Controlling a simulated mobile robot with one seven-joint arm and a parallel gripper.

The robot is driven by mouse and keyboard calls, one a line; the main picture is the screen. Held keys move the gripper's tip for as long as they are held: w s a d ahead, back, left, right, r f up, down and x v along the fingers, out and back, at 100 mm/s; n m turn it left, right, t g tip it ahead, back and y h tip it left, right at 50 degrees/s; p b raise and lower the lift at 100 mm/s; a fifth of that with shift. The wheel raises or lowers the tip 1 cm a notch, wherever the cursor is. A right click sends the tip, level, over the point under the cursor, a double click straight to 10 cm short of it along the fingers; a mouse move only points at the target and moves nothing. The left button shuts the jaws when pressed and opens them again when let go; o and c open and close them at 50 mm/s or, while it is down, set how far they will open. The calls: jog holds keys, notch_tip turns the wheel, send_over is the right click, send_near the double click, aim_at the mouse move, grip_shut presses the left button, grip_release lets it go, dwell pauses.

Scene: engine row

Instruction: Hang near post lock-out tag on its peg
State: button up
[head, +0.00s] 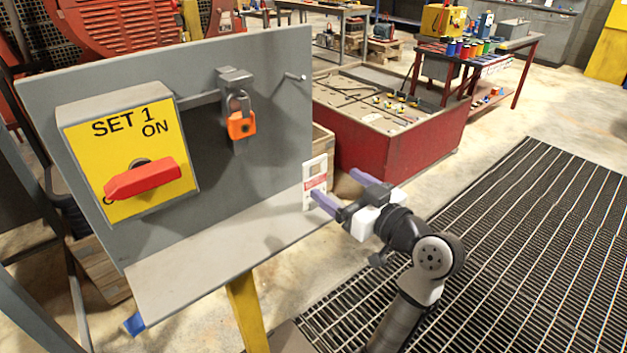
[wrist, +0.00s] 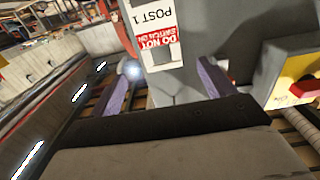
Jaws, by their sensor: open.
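The lock-out tag (head: 315,183) is a white card with a red band, upright at the right end of the grey panel's shelf. In the wrist view the tag (wrist: 158,35) reads "POST 1" and "DO NOT SWITCH ON", upside down. My gripper (head: 336,186) is open, its purple fingers pointing at the tag. In the wrist view my gripper (wrist: 168,66) has the tag framed between its fingertips; I cannot tell whether they touch it. The bare peg (head: 295,77) sticks out near the panel's upper right corner.
The grey panel (head: 270,120) also carries an orange padlock (head: 241,124) on a hasp and a yellow switch box (head: 95,175) with a red handle. The shelf (head: 200,262) is otherwise bare. A red bin (head: 385,150) stands behind; floor grating (head: 510,240) lies at right.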

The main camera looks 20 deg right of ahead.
aim_at(320, 174)
jog(key=p+x, duration=0.2)
jog(key=x, duration=0.4)
jog(key=shift+w+a+f, duration=0.15)
jog(key=shift+w, duration=0.05)
jog(key=shift+c, duration=0.3)
jog(key=c, duration=1)
notch_tip(320, 174, up, 20)
jog(key=b, duration=0.1)
jog(key=shift+b, duration=0.35)
